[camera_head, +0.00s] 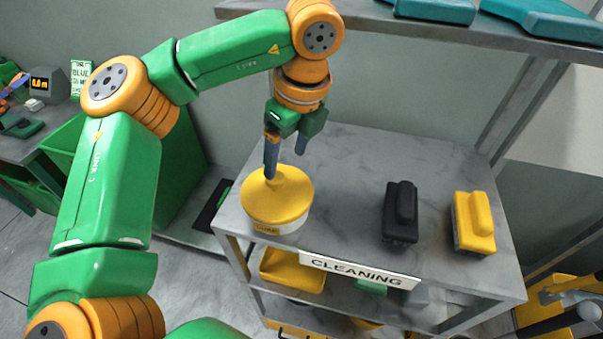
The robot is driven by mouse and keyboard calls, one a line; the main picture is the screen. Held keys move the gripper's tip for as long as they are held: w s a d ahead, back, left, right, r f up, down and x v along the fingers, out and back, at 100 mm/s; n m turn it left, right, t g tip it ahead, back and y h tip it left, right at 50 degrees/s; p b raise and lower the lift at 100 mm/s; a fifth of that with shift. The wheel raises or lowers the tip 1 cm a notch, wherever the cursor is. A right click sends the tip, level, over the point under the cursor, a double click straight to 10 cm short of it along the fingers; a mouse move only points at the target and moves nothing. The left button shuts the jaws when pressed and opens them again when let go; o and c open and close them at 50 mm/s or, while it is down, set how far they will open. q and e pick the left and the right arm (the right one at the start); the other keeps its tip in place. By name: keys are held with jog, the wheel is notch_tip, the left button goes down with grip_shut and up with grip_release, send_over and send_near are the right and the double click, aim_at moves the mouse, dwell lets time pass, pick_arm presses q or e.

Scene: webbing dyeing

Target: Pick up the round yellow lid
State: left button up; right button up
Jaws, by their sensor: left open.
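The round yellow lid (277,201) sits on a pale, short round container (281,228) at the left front corner of the grey shelf top. It has a small raised knob in its middle. My left gripper (286,163) hangs down from above, just over the back of the lid. Its two dark fingers are apart. One finger comes down close beside the knob; whether it touches I cannot tell. No right gripper shows in this view.
A black brush (401,211) and a yellow brush (473,222) lie on the shelf top (345,165) to the right, with bare surface between. An upper shelf (430,30) with teal items runs above. A "CLEANING" sign (359,271) is on the front edge.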

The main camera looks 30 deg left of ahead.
aim_at(276, 186)
pick_arm(q)
jog(key=shift+s+a+f+n+y, duration=0.3)
jog(key=shift+s+a+f, duration=0.35)
jog(key=shift+s+f, duration=0.3)
jog(key=x, duration=0.2)
jog(key=w+x, duration=0.1)
jog(key=x, duration=0.1)
jog(key=shift+f+p, duration=0.1)
jog(key=shift+p, duration=0.25)
jog(key=shift+s+d, duration=0.2)
jog(key=shift+s, duration=0.05)
jog(key=c, duration=0.6)
grip_shut()
